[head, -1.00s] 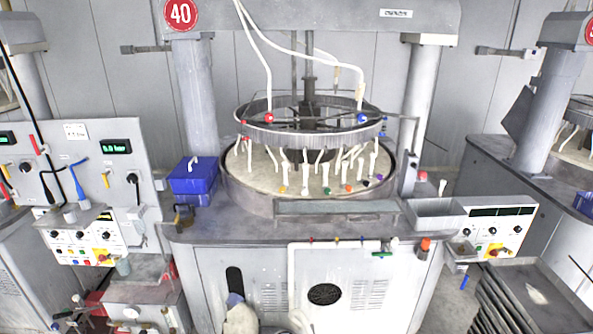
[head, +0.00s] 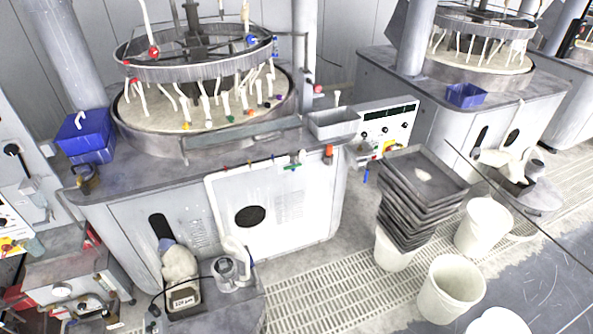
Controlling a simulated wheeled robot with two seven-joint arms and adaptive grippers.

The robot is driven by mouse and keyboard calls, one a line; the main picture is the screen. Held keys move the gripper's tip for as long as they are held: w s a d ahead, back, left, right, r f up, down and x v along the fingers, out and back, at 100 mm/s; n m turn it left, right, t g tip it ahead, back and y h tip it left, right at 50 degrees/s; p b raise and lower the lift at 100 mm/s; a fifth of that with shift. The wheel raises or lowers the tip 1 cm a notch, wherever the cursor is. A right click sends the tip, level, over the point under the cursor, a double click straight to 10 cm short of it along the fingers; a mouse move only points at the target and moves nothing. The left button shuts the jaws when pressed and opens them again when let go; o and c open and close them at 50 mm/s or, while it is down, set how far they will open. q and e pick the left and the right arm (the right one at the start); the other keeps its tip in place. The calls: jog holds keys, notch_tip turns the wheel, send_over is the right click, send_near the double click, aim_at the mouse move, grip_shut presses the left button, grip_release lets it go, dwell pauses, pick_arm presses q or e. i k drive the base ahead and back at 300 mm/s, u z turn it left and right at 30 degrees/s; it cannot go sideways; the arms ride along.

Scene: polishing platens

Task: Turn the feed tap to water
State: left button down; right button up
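A white pipe (head: 255,166) runs along the front of the near polishing machine, just below its top edge. It carries several small coloured taps, and a green handle (head: 292,167) sits near its right end. An orange-topped fitting (head: 328,151) stands to the right of that. I cannot tell which of these is the feed tap, nor read any setting on them. On the ring above the platen (head: 190,113) are a red knob (head: 153,52) and a blue knob (head: 251,39), each with a white hose. Neither of my grippers is in view.
Stacked dark trays (head: 425,182) stand right of the machine, with white buckets (head: 451,288) on the floor beside them. A stand with a jug (head: 228,271) is in front of the machine. A blue box (head: 84,133) sits on its left corner. Grated floor (head: 340,292) lies between.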

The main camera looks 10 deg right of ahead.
aim_at(293, 166)
jog(key=k, duration=0.3)
jog(key=z, duration=1.2)
jog(key=i, duration=0.65)
jog(key=u, duration=1)
